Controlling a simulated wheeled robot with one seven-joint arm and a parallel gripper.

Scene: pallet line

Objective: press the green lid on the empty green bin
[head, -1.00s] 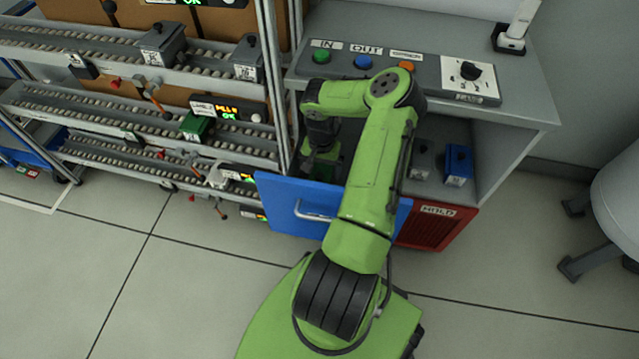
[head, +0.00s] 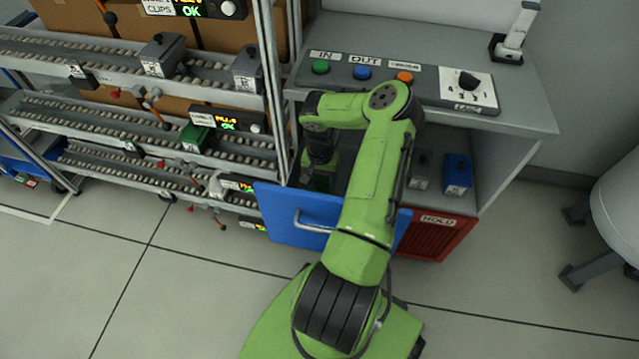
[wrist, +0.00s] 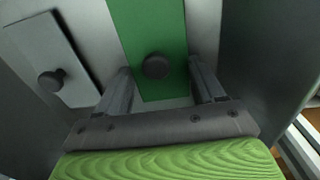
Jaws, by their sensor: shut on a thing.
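The green lid (wrist: 148,30), a flat strip with a round black knob, shows in the wrist view between the fingers of my gripper (wrist: 162,88). The fingers are shut on it, one at each long side. In the head view my gripper (head: 319,172) points down into the open blue drawer (head: 283,207), and my arm hides much of the inside. A green bin (head: 196,138) stands on the middle roller rail at left in the head view. Its inside is too small to make out.
A grey lid (wrist: 50,60) with a black knob lies left of the green one. Grey bins (head: 163,55) stand on the top rail. A blue bin (head: 457,173) stands in the bench's compartment, above a red HOLD box (head: 436,236). Rack posts stand close left of the drawer.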

